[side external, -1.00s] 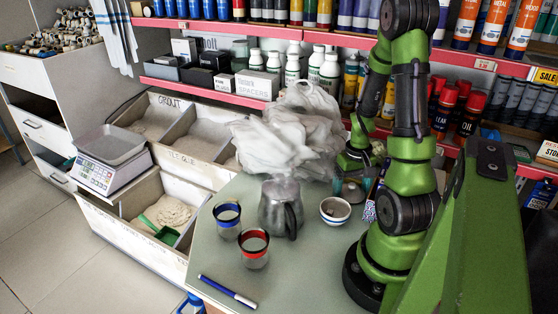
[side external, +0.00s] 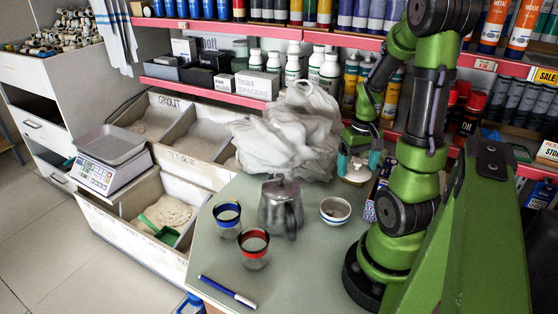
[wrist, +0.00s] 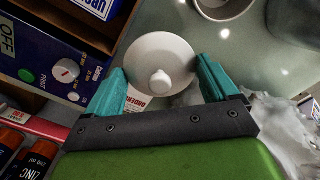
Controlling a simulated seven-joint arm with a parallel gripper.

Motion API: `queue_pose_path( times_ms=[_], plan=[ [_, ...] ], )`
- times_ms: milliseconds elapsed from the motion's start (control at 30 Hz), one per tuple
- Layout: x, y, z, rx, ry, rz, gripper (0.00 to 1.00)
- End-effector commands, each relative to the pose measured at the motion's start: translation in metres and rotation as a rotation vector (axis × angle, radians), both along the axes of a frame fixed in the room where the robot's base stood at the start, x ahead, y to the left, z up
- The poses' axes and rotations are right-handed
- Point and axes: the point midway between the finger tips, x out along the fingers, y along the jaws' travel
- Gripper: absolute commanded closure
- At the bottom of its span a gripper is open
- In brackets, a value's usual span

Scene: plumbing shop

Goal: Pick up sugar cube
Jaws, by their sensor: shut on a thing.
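My gripper (side external: 358,165) is raised above the back of the table, behind the small bowl. Its teal fingers (wrist: 160,92) are shut on a white round lid with a knob (wrist: 160,52), which also shows pale between the fingers in the side view (side external: 356,177). The white bowl with a blue band (side external: 335,212) stands uncovered on the table, apart from the gripper. Something small and brownish shows inside it, too small to make out. Part of the bowl (wrist: 222,8) is at the top of the wrist view. I cannot make out a sugar cube.
A metal pot (side external: 276,210), a blue-rimmed glass (side external: 227,220), a red-rimmed glass (side external: 254,252) and a blue marker (side external: 228,291) are on the table (side external: 300,275). A crumpled plastic bag (side external: 290,140) lies behind. A blue box with a dial (wrist: 45,50) is close to the gripper.

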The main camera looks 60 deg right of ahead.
Motion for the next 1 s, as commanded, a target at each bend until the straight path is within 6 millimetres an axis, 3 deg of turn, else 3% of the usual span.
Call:
queue_pose_path(
  times_ms=[100, 500, 933, 967, 1000],
  plan=[
    [-0.001, 0.001, -0.022, 0.004, 0.004, -0.001, 0.43],
    [-0.001, 0.0, -0.07, 0.004, 0.002, -0.002, 0.43],
    [0.0, 0.0, -0.078, 0.0, 0.0, 0.0, 0.43],
    [0.0, 0.0, -0.079, 0.0, 0.0, 0.0, 0.11],
    [0.0, 0.0, -0.078, -0.001, -0.001, 0.0, 0.05]
  ],
)
